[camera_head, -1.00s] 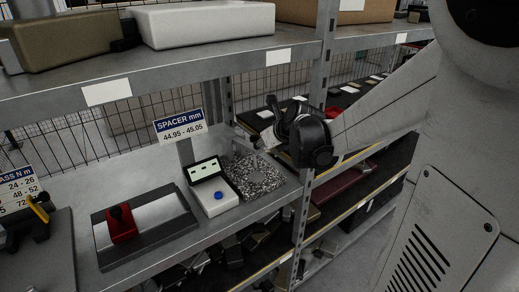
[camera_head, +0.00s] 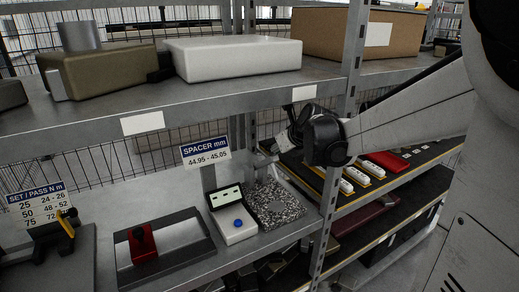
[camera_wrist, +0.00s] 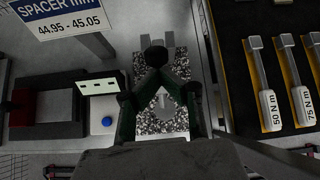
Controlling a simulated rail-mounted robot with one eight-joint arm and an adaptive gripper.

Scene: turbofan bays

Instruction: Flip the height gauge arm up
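The height gauge has a white base with a pale display and a blue button (camera_head: 232,219), beside a speckled granite plate (camera_head: 285,198). In the wrist view the blue-buttoned base (camera_wrist: 104,111) is just left of the plate (camera_wrist: 146,121). A grey upright part (camera_head: 261,168) stands at the plate's back; I cannot tell whether it is the gauge arm. In the wrist view my gripper (camera_wrist: 154,53) is over the plate, its dark fingers meeting at the tips. Nothing shows clamped between them. A pale pointed part shows between the finger linkages. Contact is unclear.
A "SPACER mm" sign (camera_head: 206,151) stands behind the gauge. A tray with a red block (camera_head: 143,243) is to the left. A shelf post (camera_head: 338,190) stands close on the right. Torque tools labelled in N m (camera_wrist: 269,108) lie beyond it. The upper shelf (camera_head: 190,112) hangs above.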

